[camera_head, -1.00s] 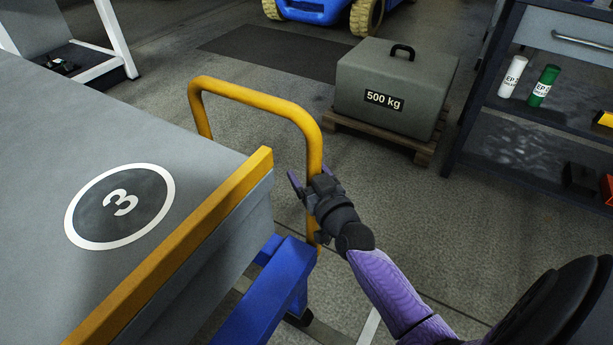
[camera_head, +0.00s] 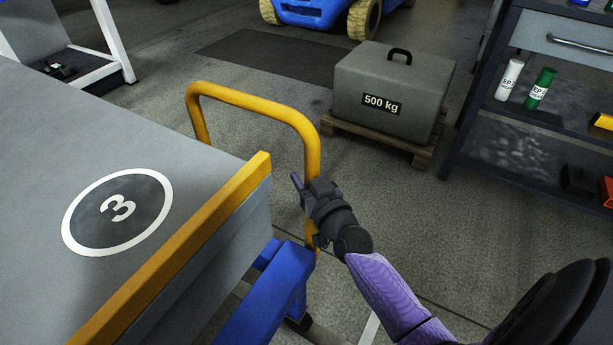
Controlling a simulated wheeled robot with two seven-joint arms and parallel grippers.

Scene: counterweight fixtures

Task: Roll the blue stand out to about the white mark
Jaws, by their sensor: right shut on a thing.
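The blue stand (camera_head: 268,300) shows at the lower middle, with a yellow tubular handle (camera_head: 255,103) rising from it. A grey block (camera_head: 60,150) marked with a 3 in a white ring sits on it, with a yellow bar along its right edge. My right gripper (camera_head: 302,185) is shut on the upright right leg of the yellow handle. A pale strip (camera_head: 369,329) on the floor at the bottom may be part of the white mark; the arm hides some of the floor there. My left gripper is not in view.
A grey 500 kg weight (camera_head: 390,92) stands on a wooden pallet (camera_head: 420,155) beyond the handle. A dark shelf unit (camera_head: 475,120) with bottles stands at the right. A blue wheeled vehicle (camera_head: 310,12) is at the back.

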